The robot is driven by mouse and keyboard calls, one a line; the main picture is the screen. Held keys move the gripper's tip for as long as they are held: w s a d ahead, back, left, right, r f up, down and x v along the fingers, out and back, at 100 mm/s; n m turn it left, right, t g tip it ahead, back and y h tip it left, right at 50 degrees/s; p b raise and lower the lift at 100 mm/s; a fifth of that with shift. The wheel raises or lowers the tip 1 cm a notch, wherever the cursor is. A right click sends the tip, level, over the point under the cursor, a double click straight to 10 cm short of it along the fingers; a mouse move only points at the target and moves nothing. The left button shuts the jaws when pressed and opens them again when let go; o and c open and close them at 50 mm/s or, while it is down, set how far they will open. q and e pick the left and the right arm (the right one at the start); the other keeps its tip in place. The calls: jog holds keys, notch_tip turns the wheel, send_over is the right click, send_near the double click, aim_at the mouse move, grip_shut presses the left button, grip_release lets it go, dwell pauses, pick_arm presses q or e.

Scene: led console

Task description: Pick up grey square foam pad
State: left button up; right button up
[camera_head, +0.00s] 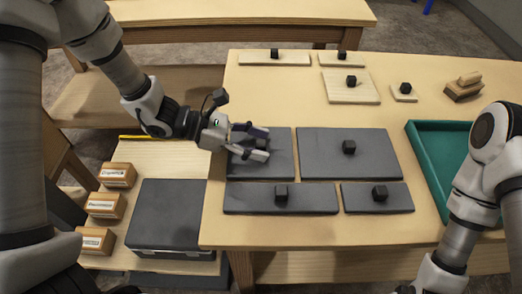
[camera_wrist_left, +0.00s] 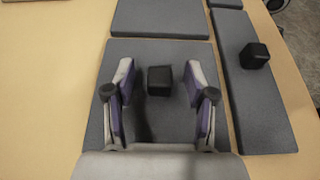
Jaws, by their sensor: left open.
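The grey square foam pad (camera_head: 281,168) lies flat on the table, partly covered by my left gripper in the head view. In the left wrist view the pad (camera_wrist_left: 175,122) fills the middle, with a black cube knob (camera_wrist_left: 160,81) standing on it. My left gripper (camera_head: 266,144) is open above the pad. In the left wrist view the left gripper (camera_wrist_left: 159,76) has one finger on each side of the knob, with a gap on both sides. My right arm shows at the right edge of the head view, but its gripper is out of view.
A larger grey pad (camera_head: 375,165) lies right of it, and two long grey pads (camera_head: 245,202) (camera_head: 350,203) lie in front, all with black knobs. Wooden pieces (camera_head: 340,93) lie behind. A green tray (camera_head: 430,150) stands right. Labelled wooden blocks (camera_head: 106,205) and a dark case (camera_head: 165,215) sit left.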

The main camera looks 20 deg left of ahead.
pick_arm(q)
grip_shut()
